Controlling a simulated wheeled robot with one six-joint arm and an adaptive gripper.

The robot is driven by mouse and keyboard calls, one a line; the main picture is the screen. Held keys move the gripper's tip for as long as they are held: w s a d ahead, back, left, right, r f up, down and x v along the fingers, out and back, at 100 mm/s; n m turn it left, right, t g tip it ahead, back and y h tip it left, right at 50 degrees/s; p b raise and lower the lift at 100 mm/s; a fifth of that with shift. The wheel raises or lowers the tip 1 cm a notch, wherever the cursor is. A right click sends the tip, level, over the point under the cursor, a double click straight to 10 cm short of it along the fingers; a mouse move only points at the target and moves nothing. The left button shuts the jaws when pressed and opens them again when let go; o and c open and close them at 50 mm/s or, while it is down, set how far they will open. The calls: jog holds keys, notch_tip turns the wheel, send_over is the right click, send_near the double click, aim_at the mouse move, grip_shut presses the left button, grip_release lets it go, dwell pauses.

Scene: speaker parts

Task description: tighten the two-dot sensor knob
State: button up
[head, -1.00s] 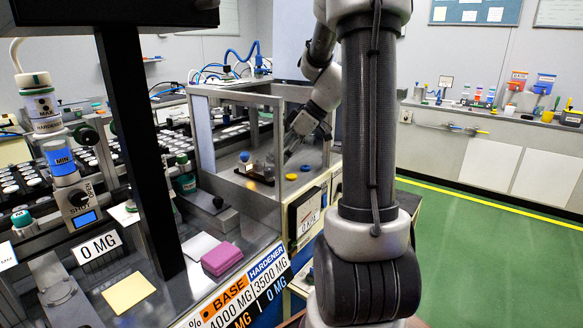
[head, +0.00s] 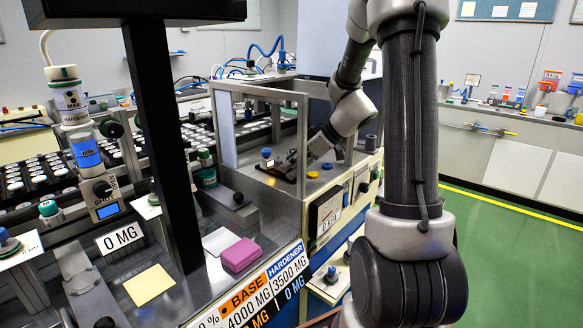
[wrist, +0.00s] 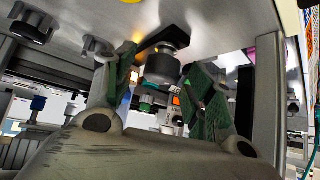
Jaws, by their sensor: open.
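A grey knurled knob (wrist: 162,66) with a black arm beside it shows in the wrist view, on the panel surface that fills the top of that picture. Its dots cannot be made out, so I cannot confirm that it is the two-dot sensor knob. My gripper (wrist: 160,78) is open, with green pads on either side of the knob and visible gaps between. My arm and gripper hide part of that spot.
The enclosure's metal posts (head: 302,140) stand close around my gripper. Other dark round knobs (wrist: 97,45) sit on the same panel. A pink block (head: 241,255) and a yellow note (head: 148,285) lie on the left bench. Green floor at right is clear.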

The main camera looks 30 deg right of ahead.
jog(key=shift+w+a+f, duration=0.3)
jog(key=shift+a+f, duration=0.05)
jog(key=shift+f, duration=0.15)
jog(key=c, duration=1)
jog(key=m+t+h, duration=0.1)
jog(key=m, duration=0.1)
jog(key=shift+m+t+h, duration=0.3)
jog(key=shift+m, duration=0.1)
jog(key=shift+m+t+h, duration=0.3)
jog(key=shift+m+h, duration=0.4)
jog(key=shift+m, duration=0.3)
jog(key=o, duration=1)
